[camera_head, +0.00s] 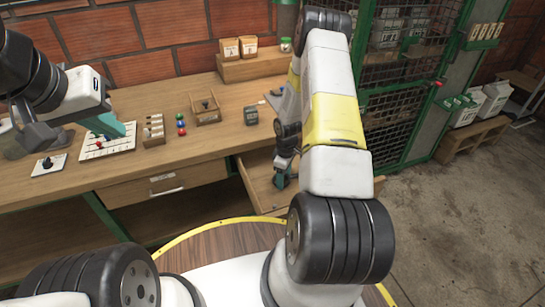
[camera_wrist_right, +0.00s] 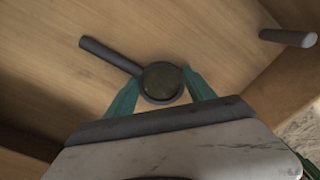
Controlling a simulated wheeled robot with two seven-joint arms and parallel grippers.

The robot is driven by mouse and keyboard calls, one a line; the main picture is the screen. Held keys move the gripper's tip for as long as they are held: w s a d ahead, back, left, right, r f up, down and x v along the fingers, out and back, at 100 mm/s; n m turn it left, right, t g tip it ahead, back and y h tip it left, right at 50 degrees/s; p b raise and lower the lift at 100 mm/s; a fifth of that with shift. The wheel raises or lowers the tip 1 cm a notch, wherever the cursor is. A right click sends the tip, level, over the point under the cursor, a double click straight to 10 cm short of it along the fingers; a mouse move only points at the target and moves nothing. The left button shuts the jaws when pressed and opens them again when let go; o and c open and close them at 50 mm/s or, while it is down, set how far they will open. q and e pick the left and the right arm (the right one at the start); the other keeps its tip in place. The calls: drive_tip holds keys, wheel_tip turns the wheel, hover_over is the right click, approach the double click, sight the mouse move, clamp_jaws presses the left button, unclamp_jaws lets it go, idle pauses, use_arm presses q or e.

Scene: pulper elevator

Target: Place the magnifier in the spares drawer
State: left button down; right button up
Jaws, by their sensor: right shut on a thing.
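The magnifier (camera_wrist_right: 162,82), with a dark round rim and a dark handle pointing up-left, is between the teal fingertips of my right gripper (camera_wrist_right: 160,90) in the right wrist view. The gripper is shut on its round head. A wooden surface lies beneath it; I cannot tell whether the magnifier touches it. In the head view my right gripper (camera_head: 283,178) is down at the pulled-out drawer (camera_head: 256,185), and my arm hides part of the drawer. My left gripper (camera_head: 108,130) is over the bench by a white board; its finger opening is unclear.
The wooden bench (camera_head: 205,140) holds a white board with pegs (camera_head: 100,147), coloured balls (camera_head: 181,125), a wooden box (camera_head: 207,114) and a dark green block (camera_head: 251,115). A closed drawer (camera_head: 165,185) is left of the open one. A green mesh cage (camera_head: 395,100) stands at right.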

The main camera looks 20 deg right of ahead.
drive_tip(key=shift+f, duration=0.1)
drive_tip(key=o, duration=1.4)
drive_tip(key=shift+c, duration=0.2)
drive_tip(key=s+a+r+m+t, duration=0.1)
drive_tip(key=s+a+r+m, duration=0.1)
drive_tip(key=r, duration=1.1)
drive_tip(key=s+a+r+m+t, duration=0.1)
drive_tip(key=s+r, duration=0.1)
drive_tip(key=r, duration=1)
drive_tip(key=s+a+r+m+t, duration=0.1)
drive_tip(key=s+a+r+m, duration=0.15)
drive_tip(key=r, duration=1.05)
drive_tip(key=s+a+r+m+t+y, duration=0.1)
drive_tip(key=s+a+r+m, duration=0.1)
drive_tip(key=s+r, duration=0.3)
drive_tip(key=s+a+r+m+t+y, duration=0.1)
drive_tip(key=s+a+r, duration=0.3)
drive_tip(key=s, duration=0.7)
drive_tip(key=shift+s+r+m+t, duration=0.35)
drive_tip(key=shift+r+t, duration=0.15)
drive_tip(key=shift+r, duration=0.45)
